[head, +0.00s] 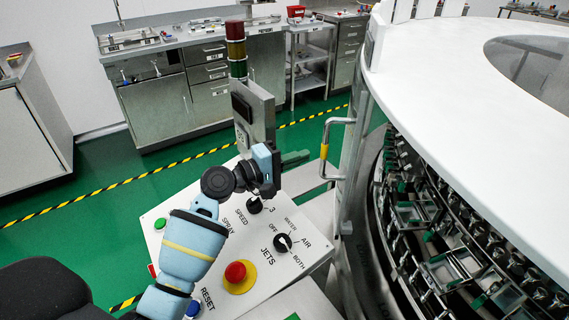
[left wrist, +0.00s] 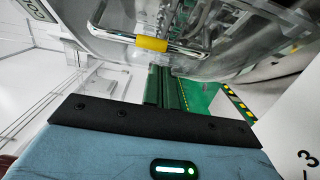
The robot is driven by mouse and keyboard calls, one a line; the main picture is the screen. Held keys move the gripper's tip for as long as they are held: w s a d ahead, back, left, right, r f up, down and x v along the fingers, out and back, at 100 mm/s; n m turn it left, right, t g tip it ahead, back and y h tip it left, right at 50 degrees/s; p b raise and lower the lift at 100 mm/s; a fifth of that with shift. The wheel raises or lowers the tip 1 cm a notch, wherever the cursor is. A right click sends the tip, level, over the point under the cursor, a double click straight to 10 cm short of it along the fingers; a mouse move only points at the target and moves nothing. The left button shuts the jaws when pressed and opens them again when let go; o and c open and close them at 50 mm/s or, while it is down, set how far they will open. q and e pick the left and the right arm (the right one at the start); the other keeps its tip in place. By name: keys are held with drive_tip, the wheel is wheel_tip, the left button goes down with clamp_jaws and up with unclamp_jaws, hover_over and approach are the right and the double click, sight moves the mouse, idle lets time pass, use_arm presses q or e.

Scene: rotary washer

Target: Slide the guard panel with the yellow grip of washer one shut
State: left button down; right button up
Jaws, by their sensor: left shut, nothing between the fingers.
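The yellow grip (head: 324,152) sits on a bent metal handle on the near edge of the washer's guard panel (head: 353,145), which is clear with a metal frame. The grip also shows in the left wrist view (left wrist: 151,43), near the top. My left gripper (head: 300,158) is shut and empty, with its green fingers pointing right towards the handle. It is a little left of the grip and apart from it. In the left wrist view its fingers (left wrist: 166,88) lie below the handle. The washer's inside, to the right of the panel, is exposed. My right gripper is out of view.
A control panel (head: 190,245) with knobs and a red emergency button (head: 235,271) lies below my left arm. A signal tower (head: 236,48) stands behind the gripper. The white washer top (head: 450,60) covers the right side. Green floor is free at the left.

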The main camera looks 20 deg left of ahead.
use_arm(q)
drive_tip(key=shift+b+x, duration=0.3)
drive_tip(key=shift+x, duration=1.55)
drive_tip(key=shift+s, duration=0.15)
